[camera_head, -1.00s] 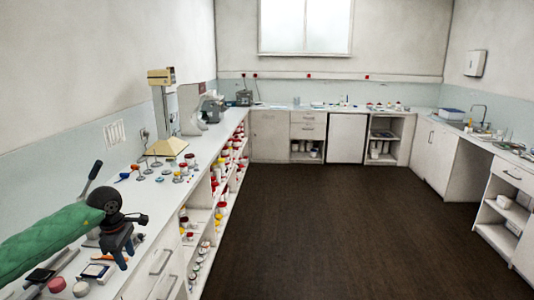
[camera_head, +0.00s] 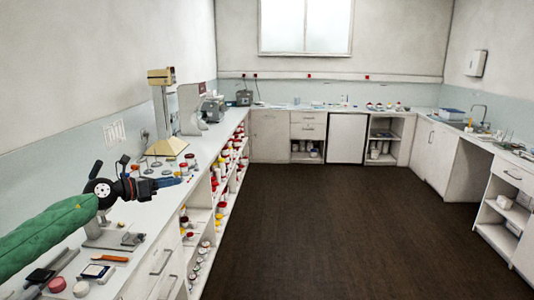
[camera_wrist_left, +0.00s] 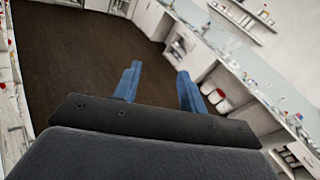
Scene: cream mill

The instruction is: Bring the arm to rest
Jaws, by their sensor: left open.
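My left arm in its green sleeve comes in from the left in the head view. My left gripper (camera_head: 168,183) is held above the left counter, near its front edge, pointing right. The left wrist view shows its two blue fingers (camera_wrist_left: 160,86) apart, with nothing between them but the dark floor and cabinets beyond. My right gripper is not in view.
An orange-handled tool (camera_head: 110,257) lies near the arm. Shelves below hold several jars. The dark floor (camera_head: 320,230) is clear.

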